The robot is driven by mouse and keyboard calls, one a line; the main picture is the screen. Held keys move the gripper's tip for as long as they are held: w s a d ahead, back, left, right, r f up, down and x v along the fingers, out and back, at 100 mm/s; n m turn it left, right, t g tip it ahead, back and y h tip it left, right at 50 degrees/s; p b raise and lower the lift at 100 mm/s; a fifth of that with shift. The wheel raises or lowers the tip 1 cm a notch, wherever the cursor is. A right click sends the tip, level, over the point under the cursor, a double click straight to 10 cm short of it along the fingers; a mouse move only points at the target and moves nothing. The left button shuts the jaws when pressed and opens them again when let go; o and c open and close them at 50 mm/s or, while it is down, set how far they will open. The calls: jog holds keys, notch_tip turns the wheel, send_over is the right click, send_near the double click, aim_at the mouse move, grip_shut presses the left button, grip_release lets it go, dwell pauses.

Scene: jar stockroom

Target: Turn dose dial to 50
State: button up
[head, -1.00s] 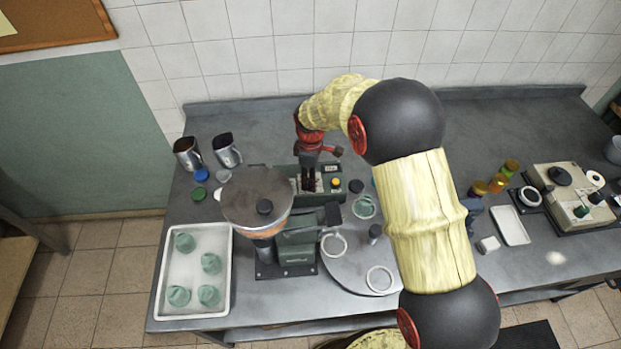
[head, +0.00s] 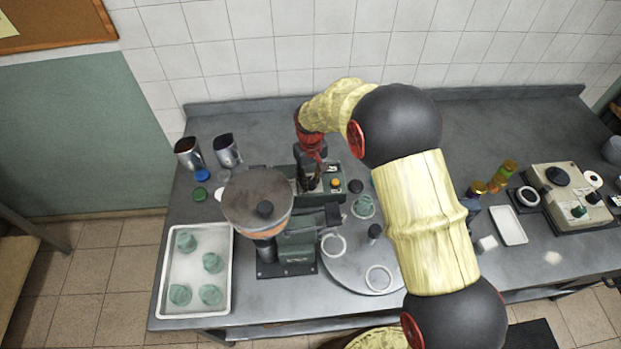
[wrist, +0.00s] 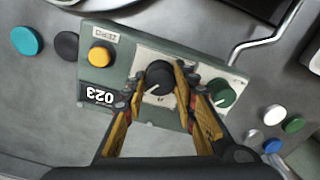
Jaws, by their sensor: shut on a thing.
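The green control box (wrist: 132,55) carries a black dial (wrist: 157,72) with a white pointer line, set on a pale plate. My gripper (wrist: 160,84) is shut on this black dial, one finger on each side. A display (wrist: 97,96) on the box reads 023, upside down in the wrist view. An orange button (wrist: 100,56) sits by the display, and a green knob (wrist: 222,93) is at the box's other end. In the head view my gripper (head: 310,184) points down onto the box (head: 334,199), hiding the dial.
The grinder's round lidded hopper (head: 245,190) stands close in front of the box. A white tray (head: 164,280) holds several greenish jars at left. Two metal jugs (head: 188,153) stand at the back left. Loose caps lie around the box.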

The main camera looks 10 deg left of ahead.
aim_at(311, 180)
jog(key=shift+m, duration=2.3)
jog(key=o, duration=1.2)
jog(key=shift+c, duration=0.2)
notch_tip(311, 180, up, 12)
